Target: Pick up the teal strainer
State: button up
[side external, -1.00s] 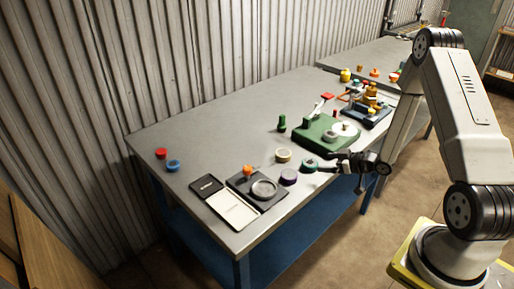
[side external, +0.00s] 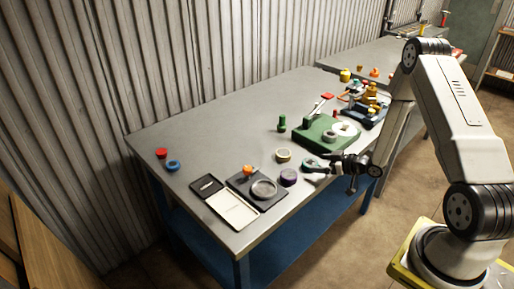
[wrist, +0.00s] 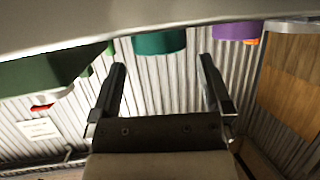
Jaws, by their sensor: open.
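The teal strainer (side external: 307,162) sits near the front edge of the grey workbench, between the purple round piece and the green base. It is small and partly covered by my gripper in the side view. In the wrist view, which looks upside down, the teal strainer (wrist: 158,42) shows at the top, lined up with the gap between my fingers. My gripper (side external: 314,166) is low at the bench edge, right at the strainer. In the wrist view my gripper (wrist: 162,66) has its fingers wide apart with nothing between them. I cannot tell whether a finger touches the strainer.
The purple round piece (side external: 288,177) stands to the left, and a cream ring (side external: 283,155) behind it. The green base (side external: 318,143) is close behind the gripper. A dark scale-like unit (side external: 272,199) and open case (side external: 230,211) lie front left. The bench's left middle is clear.

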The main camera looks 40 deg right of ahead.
aim_at(310, 162)
jog(key=shift+x, duration=2.4)
jog(key=shift+f, duration=0.1)
jog(key=c, duration=1.1)
jog(key=shift+r, duration=0.85)
jog(key=s+a+r, duration=0.1)
jog(key=s+r, duration=0.2)
jog(key=s, duration=0.1)
jog(key=s+a+r, duration=0.2)
jog(key=s+r, duration=0.2)
jog(key=s, duration=0.1)
jog(key=s+a+r, duration=0.1)
jog(key=s+r, duration=0.3)
jog(key=shift+s+a+r, duration=0.15)
jog(key=shift+a, duration=0.15)
